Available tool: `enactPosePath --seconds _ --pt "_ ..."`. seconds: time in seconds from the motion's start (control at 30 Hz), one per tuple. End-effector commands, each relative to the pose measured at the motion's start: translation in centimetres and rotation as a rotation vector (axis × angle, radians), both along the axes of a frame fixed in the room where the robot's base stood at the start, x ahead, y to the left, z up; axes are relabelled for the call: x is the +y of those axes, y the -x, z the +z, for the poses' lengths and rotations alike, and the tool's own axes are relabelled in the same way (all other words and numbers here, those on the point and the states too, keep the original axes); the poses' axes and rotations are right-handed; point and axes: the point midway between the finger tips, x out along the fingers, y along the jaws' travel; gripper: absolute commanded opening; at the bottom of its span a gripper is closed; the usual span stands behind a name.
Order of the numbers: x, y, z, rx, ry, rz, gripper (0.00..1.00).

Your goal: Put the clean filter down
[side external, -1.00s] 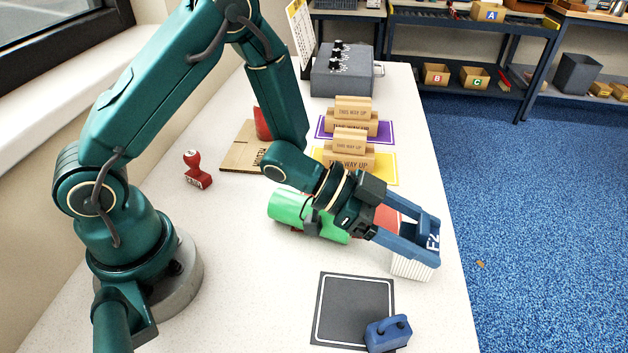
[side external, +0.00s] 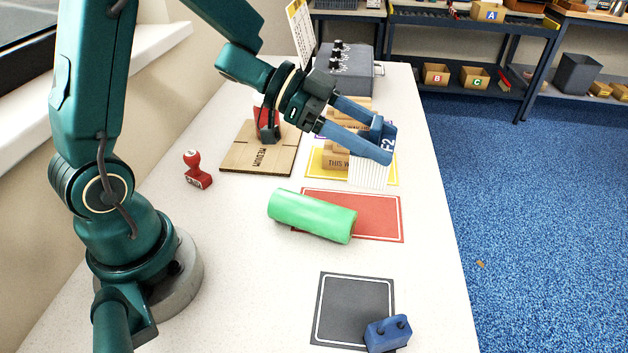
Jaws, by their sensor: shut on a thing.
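The clean filter (side external: 369,172) is a white pleated block with a blue top marked F2. My gripper (side external: 376,143) is shut on its blue top and holds it upright. In the picture it overlaps the yellow mat (side external: 318,168) and hides part of the cardboard piece marked THIS WAY UP (side external: 336,161). I cannot tell how high it is above the table.
A green cylinder (side external: 312,214) lies partly over the red mat (side external: 378,216). A black mat (side external: 352,300) with a blue handled block (side external: 388,334) is in front. A red stamp (side external: 197,170), a flat cardboard sheet (side external: 262,158) and a grey control box (side external: 345,72) stand around.

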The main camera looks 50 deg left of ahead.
Motion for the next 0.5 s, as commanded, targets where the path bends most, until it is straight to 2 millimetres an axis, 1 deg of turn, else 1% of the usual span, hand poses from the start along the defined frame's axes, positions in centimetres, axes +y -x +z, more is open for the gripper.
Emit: enactPosePath --seconds 0.07,0.17,0.23,0.33,0.43,0.5 --pt "-0.1 0.6 0.5 -0.004 -0.002 -0.046 0.15" --pt "-0.8 2.3 1.0 -0.003 -0.003 -0.176 0.15" --pt "-1.3 4.1 1.3 0.000 -0.002 -0.301 0.15" --pt "-1.5 7.1 1.4 0.002 -0.003 -0.499 0.15" --pt "-0.9 10.2 1.5 0.002 -0.003 -0.689 0.15" --pt "-0.1 12.1 1.5 0.002 -0.002 -0.805 0.15"
